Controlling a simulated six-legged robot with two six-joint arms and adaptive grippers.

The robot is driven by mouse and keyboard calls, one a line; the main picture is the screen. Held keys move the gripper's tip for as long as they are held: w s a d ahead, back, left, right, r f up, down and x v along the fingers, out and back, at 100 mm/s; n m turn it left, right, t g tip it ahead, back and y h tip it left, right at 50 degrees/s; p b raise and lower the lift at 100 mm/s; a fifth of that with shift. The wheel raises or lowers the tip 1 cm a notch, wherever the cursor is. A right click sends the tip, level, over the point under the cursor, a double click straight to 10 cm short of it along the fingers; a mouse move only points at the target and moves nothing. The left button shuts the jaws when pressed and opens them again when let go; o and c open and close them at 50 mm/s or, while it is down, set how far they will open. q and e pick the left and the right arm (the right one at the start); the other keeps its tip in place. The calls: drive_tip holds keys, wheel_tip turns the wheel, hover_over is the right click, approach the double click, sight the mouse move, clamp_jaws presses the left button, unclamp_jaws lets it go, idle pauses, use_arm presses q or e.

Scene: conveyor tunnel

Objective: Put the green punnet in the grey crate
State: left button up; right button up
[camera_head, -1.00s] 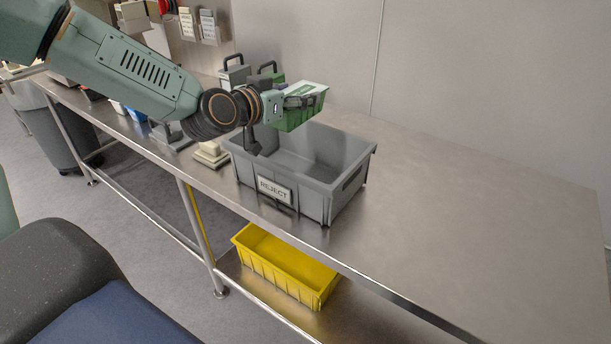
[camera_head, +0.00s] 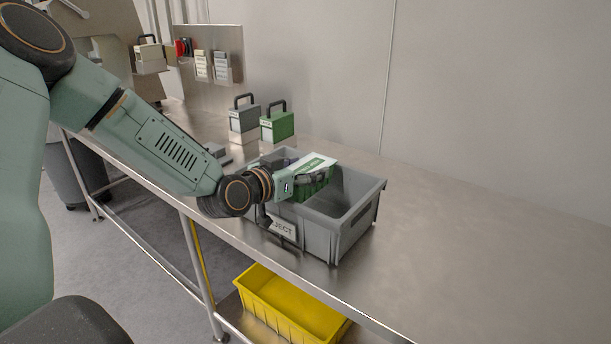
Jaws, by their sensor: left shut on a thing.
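The green punnet (camera_head: 315,183), with a white and green top, is at the left part of the grey crate's opening. My left gripper (camera_head: 296,184) is shut on the punnet from its left side. The punnet's lower part is hidden behind the crate's front wall, and I cannot tell whether it touches the crate floor. The grey crate (camera_head: 352,228) stands on the steel bench with a REJECT label on its front, partly covered by my left arm. My right gripper is not in view.
A grey box (camera_head: 243,119) and a green box (camera_head: 278,126), both with black handles, stand behind the crate on the bench (camera_head: 480,250). The bench is clear to the right. A yellow bin (camera_head: 290,303) sits on the lower shelf. A wall stands behind.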

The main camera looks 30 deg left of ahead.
use_arm(q)
drive_tip(key=shift+a+f, duration=0.1)
drive_tip(key=shift+a, duration=0.05)
drive_tip(key=shift+s+d, duration=0.1)
drive_tip(key=shift+d, duration=0.1)
drive_tip(key=shift+a+f, duration=0.15)
drive_tip(key=shift+f, duration=0.3)
drive_tip(key=shift+f+b, duration=0.1)
drive_tip(key=shift+b, duration=0.2)
drive_tip(key=o, duration=1.8)
drive_tip(key=shift+c, duration=0.2)
